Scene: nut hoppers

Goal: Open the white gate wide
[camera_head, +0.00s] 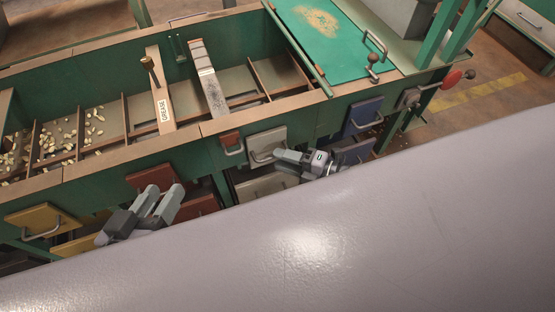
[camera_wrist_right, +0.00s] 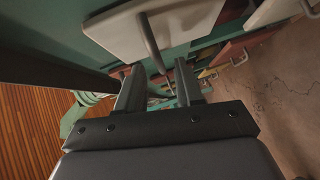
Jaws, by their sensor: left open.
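The white gate (camera_head: 266,138) is a pale square panel with a bar handle on the green hopper front, in the middle of the head view. In the right wrist view the white gate (camera_wrist_right: 120,35) is at the top, its grey handle (camera_wrist_right: 152,42) reaching down towards my fingers. My right gripper (camera_head: 279,156) is at the handle side of the gate. In the wrist view the right gripper (camera_wrist_right: 160,70) has its fingers apart, with the handle end appearing between the tips; contact is unclear. My left gripper (camera_head: 163,190) is open and empty, in front of the red panels.
A lower white panel (camera_head: 267,186) sits beneath the gate. Yellow (camera_head: 40,217), red (camera_head: 150,178) and blue (camera_head: 364,115) panels line the front on both sides. Nuts (camera_head: 95,122) lie in the left bins. A large grey surface fills the foreground.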

